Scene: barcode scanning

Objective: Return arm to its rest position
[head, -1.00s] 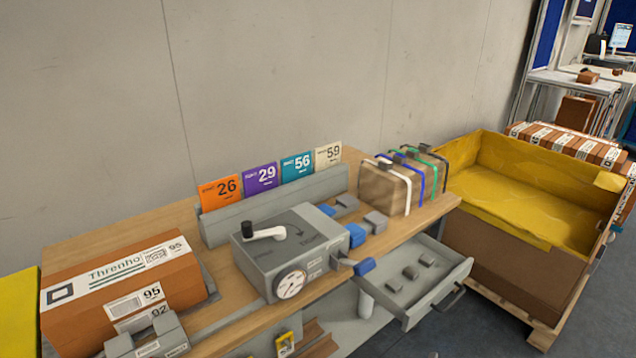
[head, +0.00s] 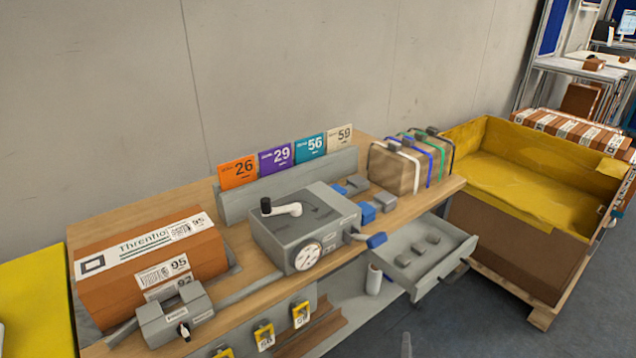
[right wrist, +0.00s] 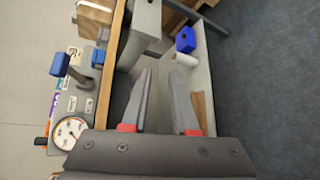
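My right gripper (right wrist: 162,75) shows in the right wrist view with its two grey fingers apart and nothing between the tips. It is in front of the workbench, with the bench's front edge to the left in that view and dark floor to the right. In the head view only a thin grey tip, likely of my right gripper (head: 407,345), shows at the bottom edge, over the floor below the open drawer (head: 420,285). The rest of my right arm is out of frame. My left gripper does not show.
The wooden workbench (head: 185,220) carries a grey device with a dial (head: 310,225), a brown parcel (head: 150,275) and strapped boxes (head: 395,172). The drawer juts out from the bench. A large yellow-lined crate (head: 510,250) stands to the right. Floor is clear in front.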

